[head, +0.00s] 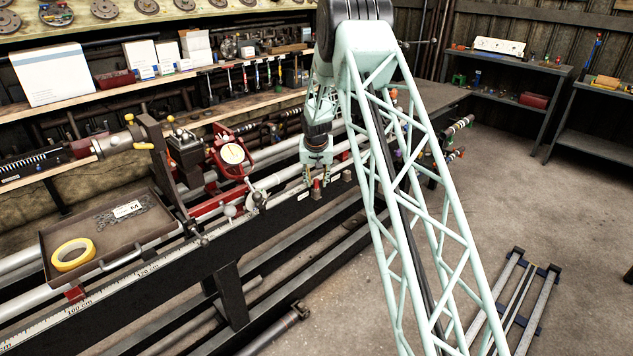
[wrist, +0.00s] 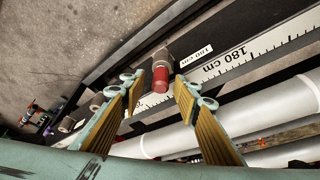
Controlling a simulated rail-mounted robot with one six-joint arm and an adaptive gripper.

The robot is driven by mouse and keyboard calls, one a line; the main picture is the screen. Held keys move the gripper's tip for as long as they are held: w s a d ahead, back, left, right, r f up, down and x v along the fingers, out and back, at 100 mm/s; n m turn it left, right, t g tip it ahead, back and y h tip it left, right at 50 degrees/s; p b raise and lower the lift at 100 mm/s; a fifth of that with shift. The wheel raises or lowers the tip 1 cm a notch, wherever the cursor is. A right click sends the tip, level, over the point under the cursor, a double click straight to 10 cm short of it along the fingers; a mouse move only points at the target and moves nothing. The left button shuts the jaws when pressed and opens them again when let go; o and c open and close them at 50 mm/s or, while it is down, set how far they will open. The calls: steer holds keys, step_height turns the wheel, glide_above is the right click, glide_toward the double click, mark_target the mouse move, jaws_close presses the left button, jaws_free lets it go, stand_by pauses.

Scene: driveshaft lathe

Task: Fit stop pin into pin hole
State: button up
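A red-capped pin (wrist: 160,79) with a metallic collar, likely the stop pin, stands on the dark front rail beside the scale in the wrist view. It also shows small in the head view (head: 317,188). My gripper (wrist: 157,82) is open, with its two yellow-padded fingers apart on either side of the red cap. A visible gap separates each finger from the cap. In the head view my gripper (head: 317,184) points down over the rail. I cannot make out the pin hole; the collar and fingers may hide it.
A measuring scale (wrist: 236,58) and pale round bars (wrist: 225,120) run beside the pin. A small block (head: 347,175) sits further right on the rail. Floor in front is partly open.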

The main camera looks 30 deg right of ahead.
stand_by(0.3)
steer(key=v, duration=1.2)
stand_by(0.4)
stand_by(0.9)
